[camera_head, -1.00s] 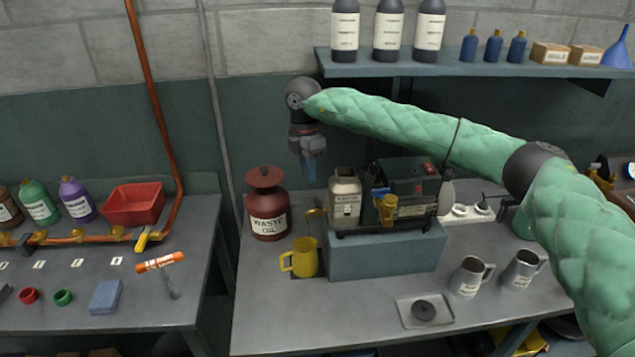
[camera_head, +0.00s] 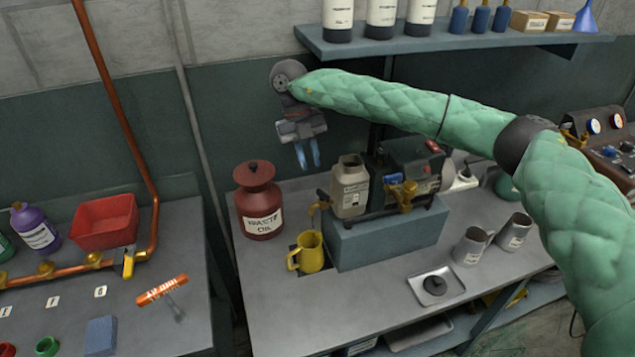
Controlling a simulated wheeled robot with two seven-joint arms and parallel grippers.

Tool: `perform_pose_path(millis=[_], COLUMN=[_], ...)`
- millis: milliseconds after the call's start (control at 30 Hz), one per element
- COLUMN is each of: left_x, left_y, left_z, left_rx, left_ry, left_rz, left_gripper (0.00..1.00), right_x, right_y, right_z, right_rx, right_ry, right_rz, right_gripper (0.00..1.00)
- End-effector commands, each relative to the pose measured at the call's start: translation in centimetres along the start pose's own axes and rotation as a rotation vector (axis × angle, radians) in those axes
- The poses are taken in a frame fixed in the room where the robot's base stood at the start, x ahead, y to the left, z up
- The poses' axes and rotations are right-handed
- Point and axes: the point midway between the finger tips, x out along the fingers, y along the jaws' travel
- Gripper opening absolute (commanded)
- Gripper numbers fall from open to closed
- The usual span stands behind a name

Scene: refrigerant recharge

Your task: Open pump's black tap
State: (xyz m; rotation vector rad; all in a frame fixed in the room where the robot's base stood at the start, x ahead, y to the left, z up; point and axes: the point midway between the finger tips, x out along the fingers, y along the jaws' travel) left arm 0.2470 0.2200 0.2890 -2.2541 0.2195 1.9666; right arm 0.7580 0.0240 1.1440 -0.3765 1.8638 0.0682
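The pump (camera_head: 405,168) is a dark machine with brass fittings (camera_head: 404,192) and a beige reservoir (camera_head: 350,190) at its left. It stands on a blue-grey block (camera_head: 390,242) on the workbench. A brass spout (camera_head: 318,206) sticks out left of the reservoir, above a yellow jug (camera_head: 310,252). I cannot make out a black tap clearly on the pump. My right gripper (camera_head: 308,154) hangs behind and above the reservoir, pointing down, with its two blue fingers apart and nothing between them. It looks clear of the pump. My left gripper is out of view.
A red waste-oil can (camera_head: 260,205) stands left of the pump, below my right gripper. Two grey mugs (camera_head: 472,246) and a small tray (camera_head: 419,292) with a black disc are at the front right. A shelf (camera_head: 450,42) with bottles overhangs the back.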

Motion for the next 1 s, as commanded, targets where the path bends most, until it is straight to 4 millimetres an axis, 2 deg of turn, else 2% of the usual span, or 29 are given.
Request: perform_pose_path(millis=[100, 300, 567, 833, 1000], left_x=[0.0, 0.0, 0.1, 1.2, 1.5], left_y=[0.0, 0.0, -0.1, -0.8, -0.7], left_z=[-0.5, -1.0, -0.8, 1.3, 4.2], left_rx=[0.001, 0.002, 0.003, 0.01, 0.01], left_ry=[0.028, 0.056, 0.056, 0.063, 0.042], left_rz=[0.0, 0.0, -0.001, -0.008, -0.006], left_gripper=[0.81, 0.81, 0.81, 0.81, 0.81], right_x=[0.0, 0.0, 0.2, 2.5, 4.8], right_y=[-0.2, -0.5, -0.5, -0.7, -0.7], right_z=[-0.3, -0.5, -0.5, -0.7, -0.8], right_rx=[-0.156, -0.36, -0.442, -0.44, -0.441], right_ry=[0.015, 0.03, 0.031, 0.033, 0.033], right_rz=[-0.011, -0.021, -0.019, -0.019, -0.019], right_gripper=[0.19, 0.19, 0.19, 0.19, 0.19])
